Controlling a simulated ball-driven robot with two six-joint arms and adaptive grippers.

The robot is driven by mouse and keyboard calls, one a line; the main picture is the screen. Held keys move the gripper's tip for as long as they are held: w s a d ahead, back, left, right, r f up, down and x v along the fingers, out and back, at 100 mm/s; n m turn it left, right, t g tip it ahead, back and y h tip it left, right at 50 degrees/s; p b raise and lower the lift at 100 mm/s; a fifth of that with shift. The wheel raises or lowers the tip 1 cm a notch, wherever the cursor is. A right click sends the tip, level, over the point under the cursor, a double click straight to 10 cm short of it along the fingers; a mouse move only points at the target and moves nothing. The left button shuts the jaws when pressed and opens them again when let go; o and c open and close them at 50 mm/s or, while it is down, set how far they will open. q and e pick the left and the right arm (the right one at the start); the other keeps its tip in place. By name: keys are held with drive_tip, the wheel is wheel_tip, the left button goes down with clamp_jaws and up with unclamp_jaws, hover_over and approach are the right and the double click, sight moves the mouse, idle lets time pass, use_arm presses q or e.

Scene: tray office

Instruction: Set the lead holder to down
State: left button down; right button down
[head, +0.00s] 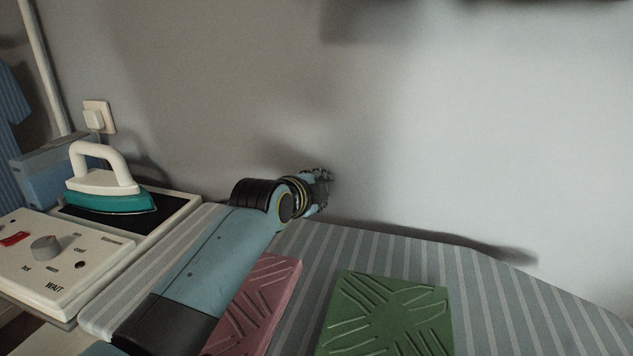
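I cannot make out a lead holder for certain. A slanting white pole (46,70) stands at the upper left, behind the iron, and I cannot tell whether it is part of one. My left gripper (322,182) is above the far edge of the ironing board, near the wall. It points away from me, so its fingertips are mostly hidden and I cannot tell whether it is open. I see nothing held in it. My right gripper is not in view.
A teal and white iron (108,185) rests on a dark plate (178,208). A control panel (40,275) with knob and red switch is at the left. Pink (265,300) and green (388,315) pads lie on the striped board (500,300). A socket (98,117) is on the wall.

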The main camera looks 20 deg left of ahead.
use_arm(q)
drive_tip(key=shift+d, duration=0.15)
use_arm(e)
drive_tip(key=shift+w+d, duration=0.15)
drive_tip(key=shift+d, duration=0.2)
use_arm(q)
drive_tip(key=c, duration=1.1)
unclamp_jaws()
drive_tip(key=shift+d, duration=0.1)
drive_tip(key=shift+f, duration=0.1)
drive_tip(key=shift+s, duration=0.3)
drive_tip(key=v, duration=1.1)
drive_tip(key=shift+s+r, duration=0.15)
drive_tip(key=shift+r, duration=0.1)
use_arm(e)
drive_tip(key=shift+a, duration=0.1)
